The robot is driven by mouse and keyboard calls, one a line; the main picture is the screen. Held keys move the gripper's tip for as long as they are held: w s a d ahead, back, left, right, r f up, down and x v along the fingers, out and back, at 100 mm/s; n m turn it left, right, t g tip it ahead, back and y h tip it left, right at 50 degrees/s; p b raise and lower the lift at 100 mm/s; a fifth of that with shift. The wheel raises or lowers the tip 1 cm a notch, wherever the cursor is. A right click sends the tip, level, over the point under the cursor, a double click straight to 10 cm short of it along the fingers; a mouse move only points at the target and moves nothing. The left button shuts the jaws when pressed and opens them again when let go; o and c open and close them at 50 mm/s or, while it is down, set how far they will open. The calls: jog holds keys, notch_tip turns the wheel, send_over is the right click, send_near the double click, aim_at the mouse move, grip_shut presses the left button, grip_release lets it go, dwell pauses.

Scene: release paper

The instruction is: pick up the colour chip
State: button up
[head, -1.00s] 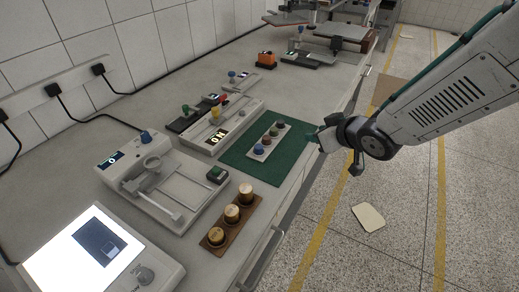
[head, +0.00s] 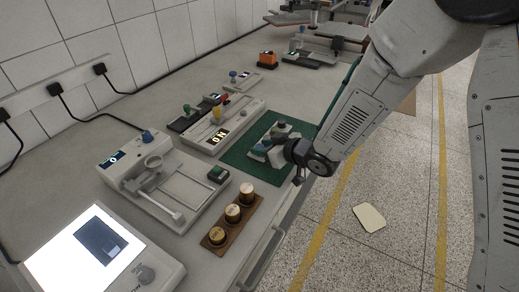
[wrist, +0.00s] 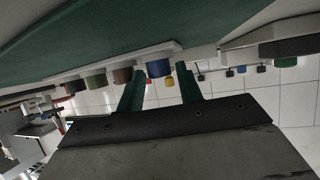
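Several short coloured cylinders stand in a row on a white tray (wrist: 112,63) on the green mat (head: 238,154); I cannot tell for sure which one is the colour chip. The wrist view is upside down and shows a blue one (wrist: 159,69), a brown one (wrist: 122,75), a green one (wrist: 97,80) and a dark one (wrist: 75,86). My gripper (wrist: 160,85) is open, its green fingers spread, with the blue cylinder appearing between the tips. I cannot tell whether they touch it. In the head view my gripper (head: 277,154) covers part of the row.
A wooden strip with several gold-topped cylinders (head: 232,213) lies to the front left. A white device with a sliding arm (head: 165,180) and a lit screen (head: 95,250) stand on the bench. A pale sheet (head: 369,217) lies on the floor at right.

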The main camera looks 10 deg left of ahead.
jog(key=c, duration=0.7)
jog(key=shift+c, duration=0.2)
